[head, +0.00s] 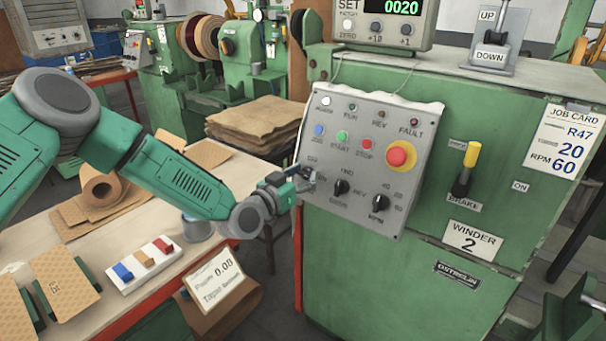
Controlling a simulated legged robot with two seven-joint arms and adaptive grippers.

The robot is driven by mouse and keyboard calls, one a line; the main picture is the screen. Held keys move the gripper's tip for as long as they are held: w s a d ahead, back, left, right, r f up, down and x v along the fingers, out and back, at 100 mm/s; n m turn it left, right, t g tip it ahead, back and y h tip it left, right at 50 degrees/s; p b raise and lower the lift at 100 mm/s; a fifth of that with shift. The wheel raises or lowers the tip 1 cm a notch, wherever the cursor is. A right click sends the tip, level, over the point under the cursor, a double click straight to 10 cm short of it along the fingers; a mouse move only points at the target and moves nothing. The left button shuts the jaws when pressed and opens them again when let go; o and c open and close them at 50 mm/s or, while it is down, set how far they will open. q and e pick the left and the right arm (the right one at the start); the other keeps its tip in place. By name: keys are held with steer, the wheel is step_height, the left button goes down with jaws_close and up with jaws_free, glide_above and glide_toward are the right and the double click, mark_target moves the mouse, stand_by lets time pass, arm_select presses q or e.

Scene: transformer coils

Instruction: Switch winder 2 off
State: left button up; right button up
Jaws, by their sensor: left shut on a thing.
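Winder 2 is the green machine with the "WINDER 2" plate (472,239). Its grey control panel (300,222) faces me. My left gripper (309,178) is at the lower left of the panel, shut on a small switch knob there. The gripper hides most of that knob, so its position cannot be read. Two black selector knobs (341,187) and (379,203) sit to the right of it. The red emergency button (399,154) is at the right. The white lamp (326,101) at the top left looks bright. My right gripper is not in view.
A brake lever (466,170) with a yellow grip and an up/down lever (493,30) are at the right. A bench (130,228) with a paper roll (103,187) and a coloured switch block (146,262) lies under my left arm.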

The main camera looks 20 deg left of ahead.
arm_select(q)
steer(key=shift+w+a+f+y, duration=0.1)
steer(key=shift+w+a+y, duration=0.1)
steer(key=shift+a+y, duration=0.15)
steer(key=shift+c, duration=1)
steer(key=shift+f+n, duration=0.15)
steer(key=shift+n, duration=0.35)
steer(key=n+y, duration=0.1)
steer(key=n, duration=0.2)
steer(key=shift+d+b, duration=0.1)
steer(key=shift+b, duration=0.2)
steer(key=n+y, duration=0.1)
steer(key=n, duration=0.2)
steer(key=n+y, duration=0.2)
steer(key=n, duration=0.1)
steer(key=n+y, duration=0.1)
steer(key=n, duration=0.1)
steer(key=n+g, duration=0.1)
steer(key=n, duration=0.2)
steer(key=shift+y+p, duration=0.3)
steer(key=shift+y, duration=0.05)
steer(key=n+g, duration=0.1)
steer(key=n, duration=0.2)
steer(key=n+y+p, duration=0.1)
steer(key=n, duration=0.2)
steer(key=shift+f+g, duration=0.15)
steer(key=shift+g, duration=0.25)
